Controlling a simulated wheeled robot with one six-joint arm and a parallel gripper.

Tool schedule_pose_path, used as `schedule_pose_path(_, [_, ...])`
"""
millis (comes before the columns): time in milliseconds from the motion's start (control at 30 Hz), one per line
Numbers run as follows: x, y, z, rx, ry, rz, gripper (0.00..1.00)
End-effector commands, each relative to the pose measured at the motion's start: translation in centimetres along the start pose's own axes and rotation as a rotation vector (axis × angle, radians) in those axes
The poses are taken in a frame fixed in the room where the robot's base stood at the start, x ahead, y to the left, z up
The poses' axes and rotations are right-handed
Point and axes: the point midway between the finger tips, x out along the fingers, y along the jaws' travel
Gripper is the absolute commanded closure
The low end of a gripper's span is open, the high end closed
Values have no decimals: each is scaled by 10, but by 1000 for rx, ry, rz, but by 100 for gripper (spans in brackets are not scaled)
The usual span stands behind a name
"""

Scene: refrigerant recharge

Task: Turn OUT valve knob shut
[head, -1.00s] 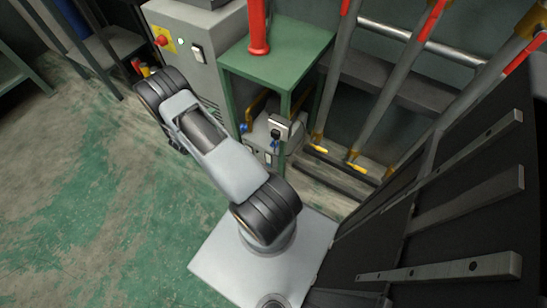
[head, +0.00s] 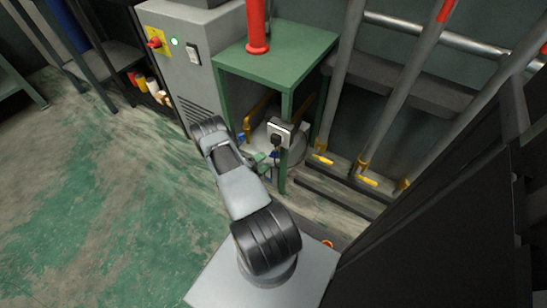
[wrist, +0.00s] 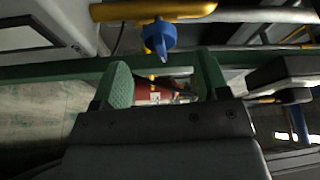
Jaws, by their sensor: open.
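A blue valve knob (wrist: 159,36) hangs under a yellow pipe (wrist: 155,10) at the top of the wrist view. No label can be read on it, so I cannot tell whether it is the OUT valve. My gripper (wrist: 163,78) is open, with green-padded fingers apart and nothing held between them. The knob shows above the gap between the fingertips, not clasped. In the head view my gripper (head: 262,160) is by the green table's legs, partly hidden by my arm.
The green table (head: 290,60) bears a red cylinder (head: 257,30). A grey cabinet (head: 195,75) with a red switch stands on its left. A grey box (head: 280,132) is at the front table leg. Upright pipes (head: 405,90) stand on the right. Open floor lies left.

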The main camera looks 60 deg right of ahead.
Motion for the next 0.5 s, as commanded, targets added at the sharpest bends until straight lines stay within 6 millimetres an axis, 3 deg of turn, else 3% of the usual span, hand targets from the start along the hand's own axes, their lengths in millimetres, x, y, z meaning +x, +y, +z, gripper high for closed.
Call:
schedule_pose_path(200, [35, 2, 0, 1, 3, 1, 32])
schedule_pose_path(500, [57, 0, 0, -1, 0, 1, 32])
